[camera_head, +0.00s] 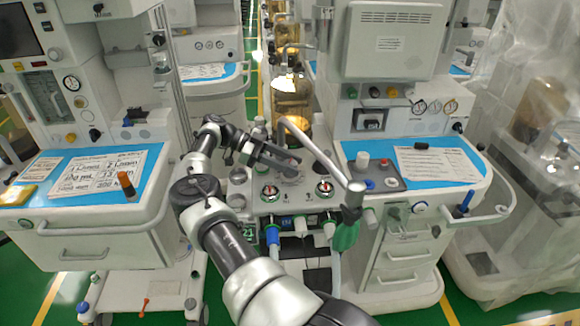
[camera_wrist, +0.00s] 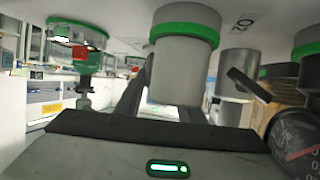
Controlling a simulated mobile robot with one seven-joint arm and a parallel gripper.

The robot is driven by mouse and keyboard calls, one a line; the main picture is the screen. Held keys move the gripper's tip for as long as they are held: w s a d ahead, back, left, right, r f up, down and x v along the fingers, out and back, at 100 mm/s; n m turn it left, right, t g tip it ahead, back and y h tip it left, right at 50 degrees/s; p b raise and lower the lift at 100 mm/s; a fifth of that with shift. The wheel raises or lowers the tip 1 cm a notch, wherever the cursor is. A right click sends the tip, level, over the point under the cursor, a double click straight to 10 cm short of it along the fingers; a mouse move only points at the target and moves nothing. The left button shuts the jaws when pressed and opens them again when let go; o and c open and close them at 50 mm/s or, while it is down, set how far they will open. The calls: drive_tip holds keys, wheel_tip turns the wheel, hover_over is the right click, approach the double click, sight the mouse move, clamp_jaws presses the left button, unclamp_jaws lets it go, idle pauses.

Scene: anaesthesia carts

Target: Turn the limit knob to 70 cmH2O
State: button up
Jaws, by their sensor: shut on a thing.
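My gripper (camera_head: 292,165) reaches over the top of the middle cart's valve block (camera_head: 300,205), from the left. In the wrist view a grey cylinder with a green band, which I take as the limit knob (camera_wrist: 185,60), stands at the dark fingers of my gripper (camera_wrist: 160,108). My gripper is shut on it. In the head view my gripper and wrist hide the knob. A marking that looks like an upside-down 20 (camera_wrist: 245,18) shows on the pale surface beside it. I cannot read the knob's setting.
Two dials with red centres (camera_head: 325,187) sit on the block's front. A grey bent tube (camera_head: 320,155) arches close to my gripper's right. A metal cylinder with a dark lever (camera_wrist: 240,75) and a round gauge (camera_wrist: 298,140) are close by. Carts with blue tops (camera_head: 440,165) stand on both sides.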

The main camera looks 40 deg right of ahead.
drive_tip(key=shift+f, duration=0.1)
drive_tip(key=o, duration=1)
drive_tip(key=shift+o, duration=0.2)
